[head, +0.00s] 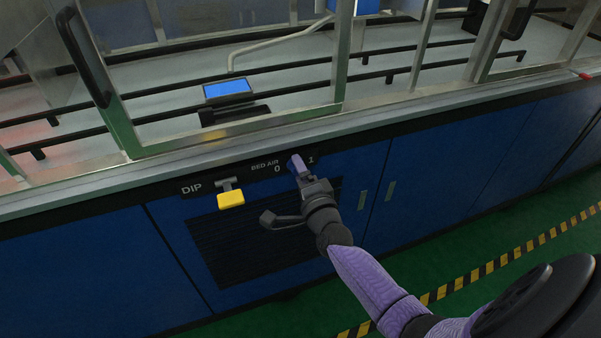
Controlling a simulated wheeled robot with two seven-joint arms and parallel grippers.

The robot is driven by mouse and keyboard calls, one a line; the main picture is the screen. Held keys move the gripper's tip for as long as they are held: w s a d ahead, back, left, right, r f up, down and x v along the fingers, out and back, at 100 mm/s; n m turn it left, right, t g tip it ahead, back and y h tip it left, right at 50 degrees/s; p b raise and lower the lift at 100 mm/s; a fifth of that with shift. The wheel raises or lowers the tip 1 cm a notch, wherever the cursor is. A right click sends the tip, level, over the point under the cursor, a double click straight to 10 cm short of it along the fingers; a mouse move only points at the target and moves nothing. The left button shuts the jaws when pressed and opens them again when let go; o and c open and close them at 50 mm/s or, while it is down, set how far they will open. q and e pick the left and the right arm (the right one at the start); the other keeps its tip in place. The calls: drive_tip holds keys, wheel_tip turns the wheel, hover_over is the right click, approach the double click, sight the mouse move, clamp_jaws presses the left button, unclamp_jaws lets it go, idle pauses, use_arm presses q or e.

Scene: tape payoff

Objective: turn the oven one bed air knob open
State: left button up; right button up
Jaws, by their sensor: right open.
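My right arm reaches in from the lower right. My left gripper is not in view.
A yellow handle labelled "DIP" (231,199) sticks out left of the knob. A dark vent grille (238,245) is below on the blue cabinet. Metal-framed doors with a black handle (82,57) stand above the ledge. Black-and-yellow tape (490,267) crosses the green floor.

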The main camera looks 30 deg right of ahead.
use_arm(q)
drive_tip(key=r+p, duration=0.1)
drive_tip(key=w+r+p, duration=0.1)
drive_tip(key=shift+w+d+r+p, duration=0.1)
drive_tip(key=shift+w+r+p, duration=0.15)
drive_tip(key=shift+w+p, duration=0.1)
use_arm(e)
drive_tip(key=v, duration=1)
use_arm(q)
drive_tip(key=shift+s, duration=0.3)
use_arm(e)
drive_tip(key=shift+f, duration=0.1)
drive_tip(key=s+a+f+n+g+y, duration=0.2)
drive_tip(key=s+f+n+g, duration=0.35)
drive_tip(key=f, duration=0.55)
drive_tip(key=s+a+f+n+g+y, duration=0.25)
drive_tip(key=s+f+n, duration=0.35)
drive_tip(key=s+f, duration=0.3)
use_arm(q)
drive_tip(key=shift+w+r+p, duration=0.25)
drive_tip(key=shift+p, duration=0.05)
use_arm(e)
drive_tip(key=s+f+n+g, duration=0.4)
drive_tip(key=s+n+g, duration=0.1)
drive_tip(key=s, duration=0.7)
drive_tip(key=s+f+n+g, duration=0.5)
drive_tip(key=s, duration=0.7)
drive_tip(key=shift+f+g+h, duration=0.25)
drive_tip(key=shift+g+h, duration=0.05)
drive_tip(key=shift+h, duration=0.15)
